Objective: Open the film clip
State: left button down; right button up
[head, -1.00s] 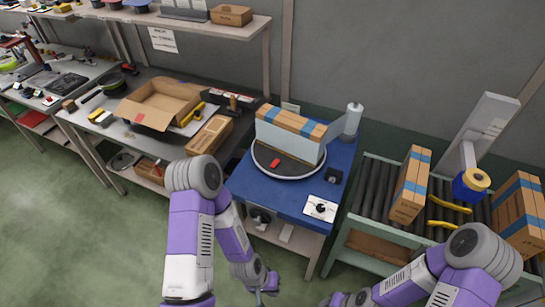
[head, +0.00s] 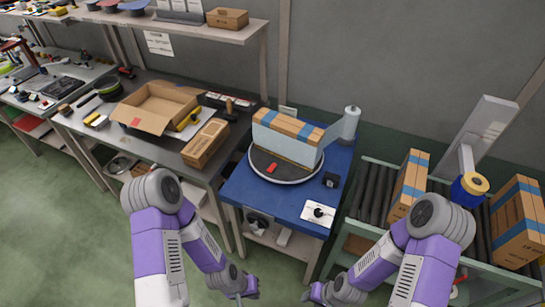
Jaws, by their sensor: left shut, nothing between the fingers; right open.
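A red clip-like piece (head: 271,168), which looks like the film clip, lies on the near part of the dark round turntable (head: 284,180). Whether it is open or shut is too small to tell. A cardboard box (head: 285,145) with blue tape stands on the turntable, with pale film on its near side. The film roll (head: 350,124) stands upright at the right, its film reaching toward the box. My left gripper (head: 246,292) is shut and empty, low in front of the blue table. My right gripper (head: 312,292) is open, also low in front of it, apart from the clip.
The blue table (head: 239,190) carries a small black block (head: 331,180) and a white panel with a black knob (head: 318,212). A roller conveyor (head: 372,194) with taped boxes is at the right. A workbench (head: 182,148) with an open carton (head: 150,108) is at the left.

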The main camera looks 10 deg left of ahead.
aim_at(274, 166)
jog(key=i, duration=0.45)
jog(key=z, duration=0.75)
